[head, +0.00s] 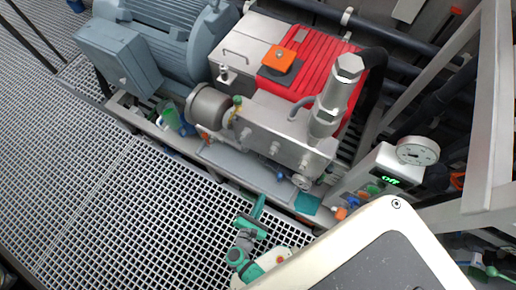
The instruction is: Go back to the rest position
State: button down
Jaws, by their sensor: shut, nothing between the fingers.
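My gripper (258,207), with teal and grey parts, is at the lower middle of the head view, over the grating floor. Its fingers are shut with nothing seen between them. It is apart from the pump unit, near the front edge of its base. My pale arm shows just below it, partly cut off by my own white body panel at the lower right.
A grey motor (165,45) and a pump with a red ribbed cover (312,62) stand behind. A gauge (417,151) sits above a box with a green "OFF" display (391,180). Grey metal frame posts (490,110) stand at right. The grating floor (110,215) at left is clear.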

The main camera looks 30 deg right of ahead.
jog(key=s+a+r+m+y, duration=0.3)
jog(key=s+a+m+y, duration=0.5)
jog(key=s+a, duration=0.1)
jog(key=a+r+m+t+y, duration=0.1)
jog(key=r+m, duration=0.5)
jog(key=r, duration=0.8)
jog(key=a+r+m+t+y, duration=0.2)
jog(key=a+r+m+t, duration=0.2)
jog(key=r, duration=1)
jog(key=m+t, duration=0.1)
jog(key=m, duration=0.2)
jog(key=shift+w+r, duration=0.2)
jog(key=shift+r, duration=0.05)
